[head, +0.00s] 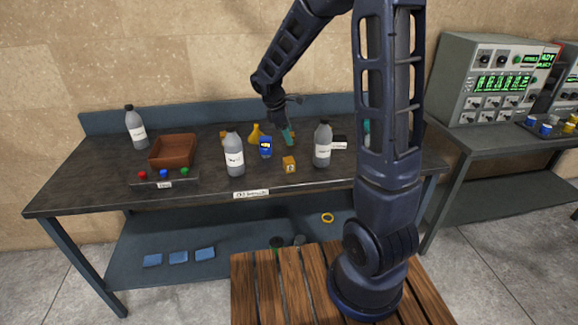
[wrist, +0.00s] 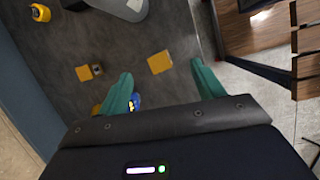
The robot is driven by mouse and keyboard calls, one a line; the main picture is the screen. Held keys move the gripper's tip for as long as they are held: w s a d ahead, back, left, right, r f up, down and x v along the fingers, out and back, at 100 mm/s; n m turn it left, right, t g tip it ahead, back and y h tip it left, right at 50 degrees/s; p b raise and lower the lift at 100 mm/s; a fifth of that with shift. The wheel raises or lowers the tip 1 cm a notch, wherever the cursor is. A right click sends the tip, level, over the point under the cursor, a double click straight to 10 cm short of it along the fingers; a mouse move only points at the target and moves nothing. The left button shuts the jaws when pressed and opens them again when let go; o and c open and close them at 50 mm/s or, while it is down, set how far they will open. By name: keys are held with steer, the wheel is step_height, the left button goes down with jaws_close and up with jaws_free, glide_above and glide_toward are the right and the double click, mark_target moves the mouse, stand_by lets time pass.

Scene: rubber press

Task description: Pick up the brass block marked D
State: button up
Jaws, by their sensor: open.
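A small brass block (head: 289,164) with a pale mark on its front stands on the dark bench in the head view; the letter is too small to read. A brass block (wrist: 160,62) shows in the wrist view, beyond and between my fingertips, with its top plain. A second block (wrist: 85,72), with a mark on one side, lies to its left, outside the left finger. My gripper (head: 289,142) is above the bench, just behind the front block in the head view. Its teal fingers are apart and empty. Which block is D cannot be told.
Grey bottles stand left (head: 234,158) and right (head: 322,148) of the front block. A blue device (head: 266,147) and yellow flask (head: 255,133) stand to its left. A brown tray (head: 173,150) and button box (head: 164,180) are farther left. The bench front is clear.

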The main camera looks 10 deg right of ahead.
mark_target(288, 160)
steer(key=f+n, duration=0.1)
steer(key=f, duration=0.4)
steer(key=w+f, duration=0.1)
steer(key=f, duration=0.4)
steer(key=w+d+f+n, duration=0.1)
steer(key=f, duration=0.4)
steer(key=shift+w+n, duration=0.25)
steer(key=shift+n, duration=0.05)
steer(key=shift+r, duration=0.1)
steer(key=shift+h, duration=0.3)
steer(key=c, duration=1.4)
